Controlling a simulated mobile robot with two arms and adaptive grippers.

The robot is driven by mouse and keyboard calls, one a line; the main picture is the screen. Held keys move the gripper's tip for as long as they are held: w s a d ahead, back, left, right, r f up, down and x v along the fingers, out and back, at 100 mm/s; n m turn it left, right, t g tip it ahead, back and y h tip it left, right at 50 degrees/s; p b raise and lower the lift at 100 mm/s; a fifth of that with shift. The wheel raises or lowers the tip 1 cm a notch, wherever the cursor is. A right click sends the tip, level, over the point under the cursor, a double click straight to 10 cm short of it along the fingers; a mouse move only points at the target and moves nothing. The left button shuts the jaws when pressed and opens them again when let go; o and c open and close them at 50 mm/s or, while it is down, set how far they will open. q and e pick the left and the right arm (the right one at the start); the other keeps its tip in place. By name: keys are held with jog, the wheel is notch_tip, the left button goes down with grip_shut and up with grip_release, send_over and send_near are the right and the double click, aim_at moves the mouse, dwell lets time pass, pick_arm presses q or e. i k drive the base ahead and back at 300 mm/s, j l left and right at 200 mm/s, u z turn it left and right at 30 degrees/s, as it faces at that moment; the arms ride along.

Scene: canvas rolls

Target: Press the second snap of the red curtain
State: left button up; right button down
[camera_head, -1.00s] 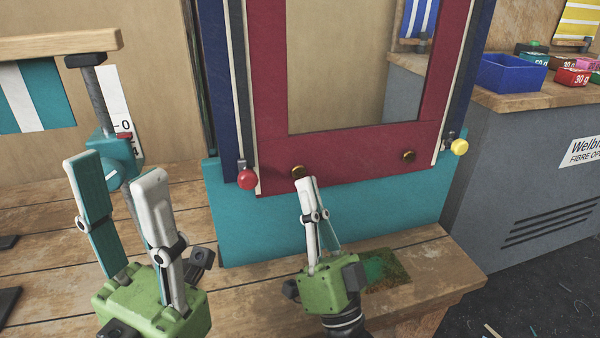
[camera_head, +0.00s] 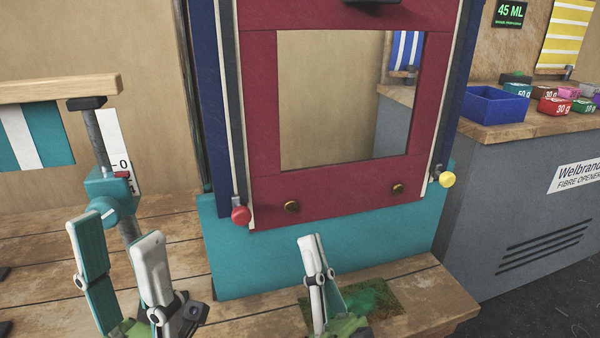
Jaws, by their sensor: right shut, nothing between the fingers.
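The red curtain (camera_head: 340,199) hangs as a dark red frame around a clear window, in front of a teal panel (camera_head: 320,245). My left gripper (camera_head: 118,236) is open and empty at the lower left, away from the curtain.
A red knob (camera_head: 241,215) and a yellow knob (camera_head: 447,179) end the side rails. A teal clamp post (camera_head: 108,192) stands at the left. A blue bin (camera_head: 494,105) and small labelled boxes sit on the right counter. A green patch (camera_head: 368,300) lies on the wooden bench.

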aim_at(398, 189)
jog(key=k+l, duration=0.3)
jog(key=k, duration=0.15)
jog(key=k+l, duration=0.3)
jog(key=k, duration=0.15)
